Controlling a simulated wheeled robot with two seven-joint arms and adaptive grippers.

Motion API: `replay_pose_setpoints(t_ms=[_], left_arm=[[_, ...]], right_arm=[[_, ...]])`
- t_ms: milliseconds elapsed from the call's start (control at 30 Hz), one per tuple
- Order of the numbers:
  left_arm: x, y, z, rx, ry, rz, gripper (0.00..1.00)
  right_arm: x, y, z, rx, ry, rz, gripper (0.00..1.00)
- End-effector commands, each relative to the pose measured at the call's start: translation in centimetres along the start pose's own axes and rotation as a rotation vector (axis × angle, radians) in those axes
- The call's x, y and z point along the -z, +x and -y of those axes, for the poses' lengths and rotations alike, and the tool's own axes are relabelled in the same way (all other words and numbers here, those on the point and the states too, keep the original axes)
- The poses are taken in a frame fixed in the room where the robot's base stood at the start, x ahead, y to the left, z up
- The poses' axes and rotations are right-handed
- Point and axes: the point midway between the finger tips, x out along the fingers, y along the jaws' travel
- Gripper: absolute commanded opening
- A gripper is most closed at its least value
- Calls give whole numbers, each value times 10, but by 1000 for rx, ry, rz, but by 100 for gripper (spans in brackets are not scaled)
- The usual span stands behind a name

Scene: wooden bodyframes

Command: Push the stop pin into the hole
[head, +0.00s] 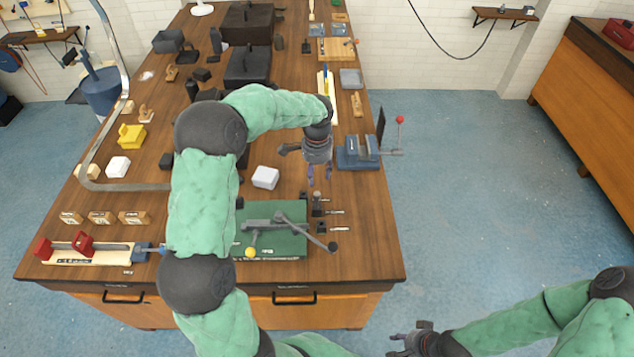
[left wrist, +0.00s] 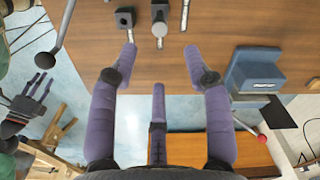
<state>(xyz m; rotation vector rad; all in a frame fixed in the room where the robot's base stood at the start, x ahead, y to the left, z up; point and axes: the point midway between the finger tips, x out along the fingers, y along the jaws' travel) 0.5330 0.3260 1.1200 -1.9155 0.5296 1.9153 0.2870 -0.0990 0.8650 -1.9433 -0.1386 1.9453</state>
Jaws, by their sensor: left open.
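Small dark blocks (head: 317,211) and short metal pins (head: 336,212) lie in a column right of a green base plate (head: 272,243). I cannot tell which is the stop pin, and its hole is not clearly visible. In the left wrist view a dark block (left wrist: 125,18), a grey pin-like piece (left wrist: 159,28) and a thin rod (left wrist: 185,15) show at the top edge, beyond my fingertips. My left gripper (head: 319,176) is open, empty, and points down above the table behind these pieces. My right gripper (head: 402,345) is off the table's front right, its fingers apart and empty.
A grey lever with a black ball (head: 333,246) and a yellow knob (head: 250,252) sits on the green plate. A blue vise (head: 358,152) stands right of my left gripper, a white block (head: 265,178) left. The table's right edge is close.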

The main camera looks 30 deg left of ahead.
Motion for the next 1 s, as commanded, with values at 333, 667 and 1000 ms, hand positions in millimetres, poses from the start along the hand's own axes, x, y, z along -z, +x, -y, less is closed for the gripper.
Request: replay_pose_setpoints(t_ms=[333,667,1000], left_arm=[[0,-20,0,0,1,1,49],[0,-20,0,0,0,1,49],[0,-20,0,0,0,1,49]], right_arm=[[0,0,0,0,0,0,40],[0,0,0,0,0,0,40],[0,0,0,0,0,0,40]])
